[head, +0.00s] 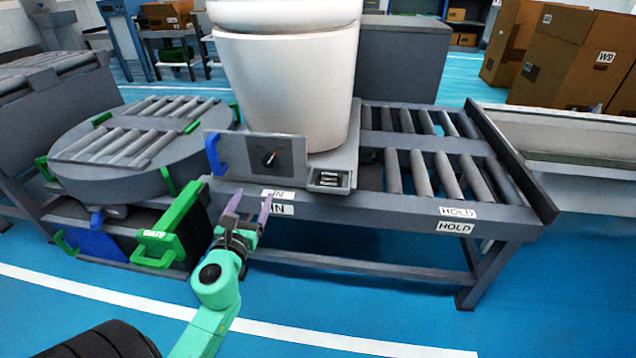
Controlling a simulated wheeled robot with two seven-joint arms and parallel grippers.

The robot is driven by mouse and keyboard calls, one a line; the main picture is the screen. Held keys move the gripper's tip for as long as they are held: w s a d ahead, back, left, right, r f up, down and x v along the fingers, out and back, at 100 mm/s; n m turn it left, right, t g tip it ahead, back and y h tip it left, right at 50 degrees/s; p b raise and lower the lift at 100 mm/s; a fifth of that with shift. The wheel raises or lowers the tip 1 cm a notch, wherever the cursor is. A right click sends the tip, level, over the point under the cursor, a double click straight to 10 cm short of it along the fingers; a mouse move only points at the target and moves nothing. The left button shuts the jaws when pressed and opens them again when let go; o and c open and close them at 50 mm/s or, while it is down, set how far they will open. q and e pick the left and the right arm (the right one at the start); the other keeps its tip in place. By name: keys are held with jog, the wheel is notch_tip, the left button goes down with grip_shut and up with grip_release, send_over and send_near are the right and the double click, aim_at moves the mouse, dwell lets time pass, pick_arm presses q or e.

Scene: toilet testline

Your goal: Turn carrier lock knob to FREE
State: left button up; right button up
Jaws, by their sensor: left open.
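The carrier lock knob (269,158) is a small black knob with a light pointer mark on a dark grey panel (290,150). The panel is on the front of the carrier (346,165), which bears a white toilet (285,90). The knob's pointer looks tilted; its label is too small to read. My left gripper (249,205) is open and empty, its two purple fingers pointing up. In the picture it is below and slightly left of the knob, in front of the conveyor edge, apart from the knob. My right gripper is not in view.
A blue handle (212,154) sits left of the panel, and a small tray (328,180) right of it. A green gate handle (170,230) stands close left of my gripper. A round turntable (130,150) is left; the roller conveyor (445,180) labelled HOLD extends right.

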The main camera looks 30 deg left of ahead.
pick_arm(q)
send_near(268, 162)
jog(key=x, duration=0.9)
jog(key=shift+s+f, duration=0.1)
grip_shut()
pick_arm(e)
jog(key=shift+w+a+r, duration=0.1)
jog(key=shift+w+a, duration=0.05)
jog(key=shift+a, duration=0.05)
